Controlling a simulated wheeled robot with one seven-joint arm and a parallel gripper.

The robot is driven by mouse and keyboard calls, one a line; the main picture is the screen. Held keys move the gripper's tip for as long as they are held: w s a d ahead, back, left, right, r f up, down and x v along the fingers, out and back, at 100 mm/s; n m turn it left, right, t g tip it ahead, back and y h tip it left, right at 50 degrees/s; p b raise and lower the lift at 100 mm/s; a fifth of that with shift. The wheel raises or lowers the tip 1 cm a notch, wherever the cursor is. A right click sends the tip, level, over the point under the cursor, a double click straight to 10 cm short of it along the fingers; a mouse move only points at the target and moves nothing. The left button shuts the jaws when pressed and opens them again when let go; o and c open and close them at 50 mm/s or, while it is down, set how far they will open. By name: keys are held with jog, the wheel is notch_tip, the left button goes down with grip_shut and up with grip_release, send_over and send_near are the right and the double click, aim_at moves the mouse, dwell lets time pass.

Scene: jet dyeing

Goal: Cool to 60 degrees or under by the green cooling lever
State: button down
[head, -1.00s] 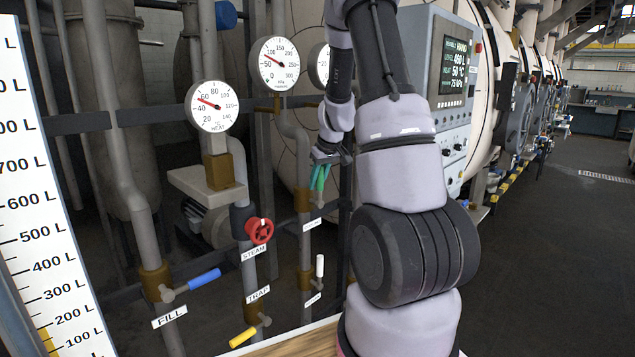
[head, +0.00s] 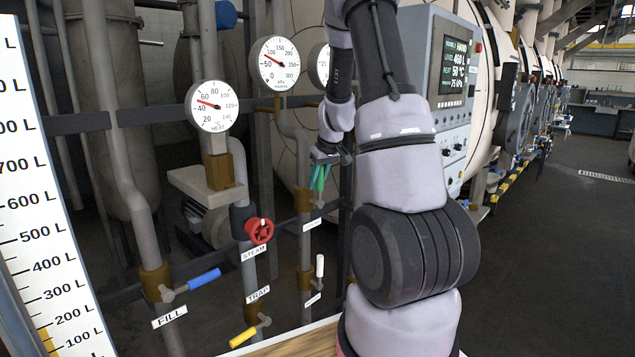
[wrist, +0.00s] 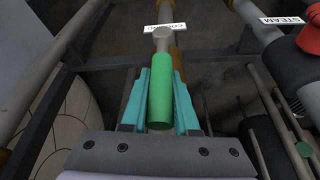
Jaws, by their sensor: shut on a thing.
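The green cooling lever (wrist: 160,98) sits between the two teal fingers of my gripper (wrist: 160,105) in the wrist view. My gripper is shut on it. Its stem meets a brass valve on a pipe, beside a white label (wrist: 165,27) that is partly hidden. The screen (head: 458,66) appears to read 460 L and 50 degrees.
A red steam wheel (head: 259,231) is left of and below the gripper. A blue fill lever (head: 203,279), a yellow trap lever (head: 243,337) and a white lever (head: 320,266) are lower. A level scale (head: 45,230) stands at far left. Pipes and rails surround the valve.

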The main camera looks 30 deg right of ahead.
jog(key=shift+d, duration=0.1)
dwell(0.3)
jog(key=shift+w+d+f+g+y, duration=0.1)
jog(key=shift+w+d+g+y, duration=0.1)
jog(key=shift+d+y, duration=0.2)
jog(key=shift+w+d+f+g+y, duration=0.1)
jog(key=shift+d+g+y, duration=0.15)
jog(key=shift+y, duration=0.25)
jog(key=w+d+f+m+g+y, duration=0.1)
jog(key=d+f+m+g+y, duration=0.2)
jog(key=f+y, duration=0.4)
jog(key=shift+w+d+f+m+y, duration=0.2)
jog(key=shift+w+d+m+y, duration=0.6)
jog(key=shift+y, duration=3)
jog(key=shift+s+d, duration=0.2)
jog(key=shift+s, duration=0.25)
jog(key=c, duration=0.7)
grip_release()
